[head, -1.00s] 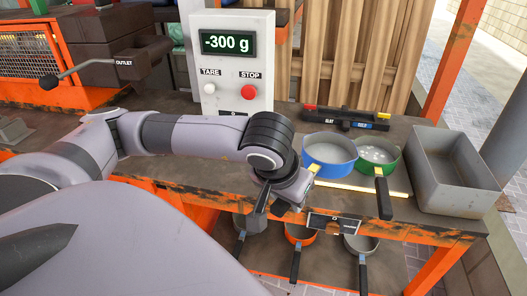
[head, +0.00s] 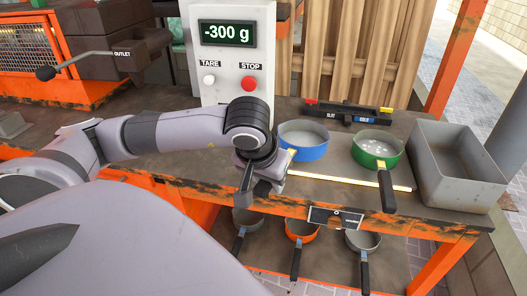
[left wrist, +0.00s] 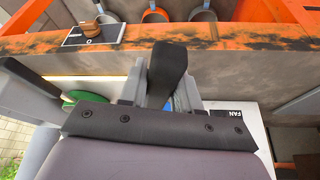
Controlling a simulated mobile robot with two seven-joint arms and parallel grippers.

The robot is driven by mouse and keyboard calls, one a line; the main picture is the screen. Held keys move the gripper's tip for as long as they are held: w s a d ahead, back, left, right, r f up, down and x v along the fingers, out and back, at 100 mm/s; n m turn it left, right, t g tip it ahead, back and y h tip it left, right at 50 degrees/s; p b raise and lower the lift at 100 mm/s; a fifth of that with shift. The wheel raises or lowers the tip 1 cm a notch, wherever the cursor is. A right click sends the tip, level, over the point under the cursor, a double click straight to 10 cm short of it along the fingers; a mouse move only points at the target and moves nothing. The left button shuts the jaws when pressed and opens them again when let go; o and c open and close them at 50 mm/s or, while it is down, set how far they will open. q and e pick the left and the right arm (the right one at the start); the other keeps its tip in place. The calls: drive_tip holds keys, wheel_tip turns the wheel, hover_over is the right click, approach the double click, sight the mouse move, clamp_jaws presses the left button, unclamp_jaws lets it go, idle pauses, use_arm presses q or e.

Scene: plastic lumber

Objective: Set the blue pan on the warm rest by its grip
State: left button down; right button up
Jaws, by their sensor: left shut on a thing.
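The blue pan (head: 303,141) is at the middle of the bench in the head view, pale inside, with a yellow piece at its grip side. My left gripper (head: 268,176) is at its near left and shut on the pan's dark grip. In the left wrist view the dark grip (left wrist: 167,70) sticks out between the fingers, with only a sliver of blue visible behind. I cannot tell whether the pan touches the bench. I cannot make out which surface is the warm rest. My right gripper is not in view.
A green pan (head: 376,148) with pale contents stands to the right, its grip over the front edge. A grey bin (head: 452,189) is at the far right. The scale box (head: 236,84) reads -300 g.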

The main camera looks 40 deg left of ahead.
use_arm(q)
drive_tip(key=w, duration=0.2)
drive_tip(key=w+a, duration=0.1)
drive_tip(key=w+f, duration=0.1)
drive_tip(key=w, duration=0.1)
drive_tip(key=shift+w+a, duration=0.3)
drive_tip(key=shift+w, duration=0.05)
drive_tip(key=shift+f+b, duration=1.15)
drive_tip(key=shift+f, duration=0.15)
drive_tip(key=c, duration=0.7)
unclamp_jaws()
drive_tip(key=shift+c, duration=0.2)
drive_tip(key=shift+s+f, duration=0.1)
drive_tip(key=shift+f, duration=0.05)
drive_tip(key=v, duration=0.7)
